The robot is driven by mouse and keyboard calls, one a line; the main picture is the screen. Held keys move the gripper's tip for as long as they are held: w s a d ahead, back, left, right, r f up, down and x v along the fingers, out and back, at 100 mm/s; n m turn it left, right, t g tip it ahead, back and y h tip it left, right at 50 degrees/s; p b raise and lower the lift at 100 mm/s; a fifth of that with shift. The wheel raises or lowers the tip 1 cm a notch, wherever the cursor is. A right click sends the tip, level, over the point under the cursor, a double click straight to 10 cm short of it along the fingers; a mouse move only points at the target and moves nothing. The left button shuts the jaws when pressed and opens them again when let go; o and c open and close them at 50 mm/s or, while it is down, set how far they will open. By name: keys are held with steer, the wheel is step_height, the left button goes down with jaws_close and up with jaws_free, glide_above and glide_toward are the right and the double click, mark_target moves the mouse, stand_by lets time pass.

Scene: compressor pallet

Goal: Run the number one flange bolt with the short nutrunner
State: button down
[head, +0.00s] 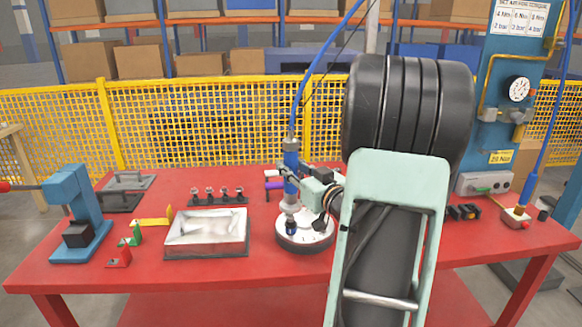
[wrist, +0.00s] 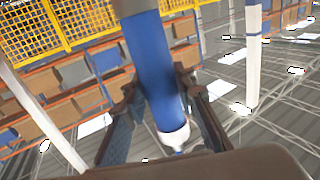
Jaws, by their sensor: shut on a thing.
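A blue nutrunner (head: 291,160) hangs upright from a blue hose, and my gripper (head: 292,172) is shut around its body. In the wrist view the nutrunner's blue body (wrist: 155,60) lies between the two fingers of my gripper (wrist: 160,90). The round pale flange (head: 318,238) sits on the red table under the nutrunner. The nutrunner's lower end is over the left part of the flange, at a dark blue piece. I cannot tell whether its socket is seated on a bolt, and the bolt numbers are too small to read.
A blue press (head: 78,205) is at far left. Another blue hosed tool (head: 529,188) stands at right near a gauge panel (head: 505,60). My arm hides the table's right middle.

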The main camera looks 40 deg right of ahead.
mark_target(295, 154)
steer(key=shift+a+f+b, duration=0.1)
steer(key=shift+f+b, duration=0.2)
steer(key=shift+f, duration=0.3)
stand_by(1.1)
steer(key=shift+r, duration=0.1)
steer(key=shift+r+p, duration=1.9)
steer(key=shift+r, duration=0.8)
